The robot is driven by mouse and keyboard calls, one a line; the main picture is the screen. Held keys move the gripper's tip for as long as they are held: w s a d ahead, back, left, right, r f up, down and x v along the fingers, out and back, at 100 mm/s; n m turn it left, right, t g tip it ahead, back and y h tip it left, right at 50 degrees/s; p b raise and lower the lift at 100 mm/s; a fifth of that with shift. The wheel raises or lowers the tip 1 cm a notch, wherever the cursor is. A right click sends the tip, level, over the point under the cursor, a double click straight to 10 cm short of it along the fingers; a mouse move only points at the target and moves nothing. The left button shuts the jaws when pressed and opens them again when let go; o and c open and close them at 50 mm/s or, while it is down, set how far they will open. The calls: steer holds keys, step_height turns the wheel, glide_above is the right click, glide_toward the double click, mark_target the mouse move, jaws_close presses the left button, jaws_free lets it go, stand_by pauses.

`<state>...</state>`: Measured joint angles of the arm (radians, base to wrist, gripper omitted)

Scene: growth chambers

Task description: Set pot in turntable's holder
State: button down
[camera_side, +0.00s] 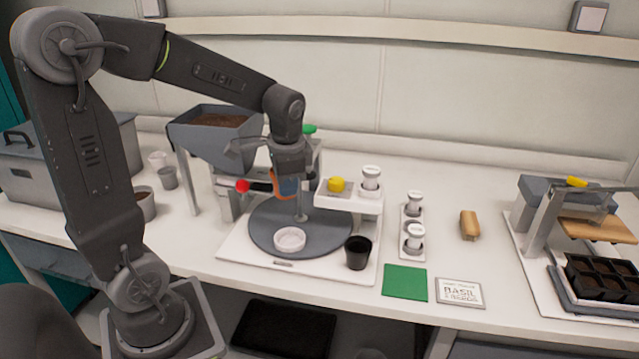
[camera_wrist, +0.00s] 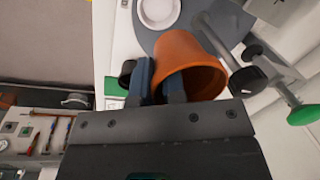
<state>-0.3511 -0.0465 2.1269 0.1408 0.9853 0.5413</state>
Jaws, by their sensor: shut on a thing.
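An orange terracotta pot (camera_side: 287,187) is held in my gripper (camera_side: 279,178) above the back left of the grey turntable (camera_side: 328,238). In the wrist view the pot (camera_wrist: 190,58) lies tilted across the picture, its open mouth toward the lower right. My gripper (camera_wrist: 160,82) is shut on the pot's wall near the rim, with one blue finger seeming to be inside the mouth. The round white holder (camera_side: 289,239) sits at the front of the turntable and looks empty; it also shows in the wrist view (camera_wrist: 158,12). The pot is apart from the holder.
A soil hopper (camera_side: 215,135) stands behind the turntable at left. A white shelf (camera_side: 349,198) with a yellow button (camera_side: 337,184) is at its back right. A black pot (camera_side: 358,252) stands at front right. A green mat (camera_side: 405,282) lies beyond it.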

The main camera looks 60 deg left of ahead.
steer(key=shift+w+f, duration=0.1)
steer(key=shift+f, duration=5.6)
steer(key=shift+d+f, duration=0.1)
steer(key=shift+f, duration=0.85)
steer(key=c, duration=1.1)
jaws_free()
steer(key=shift+r, duration=0.1)
steer(key=shift+r, duration=4.2)
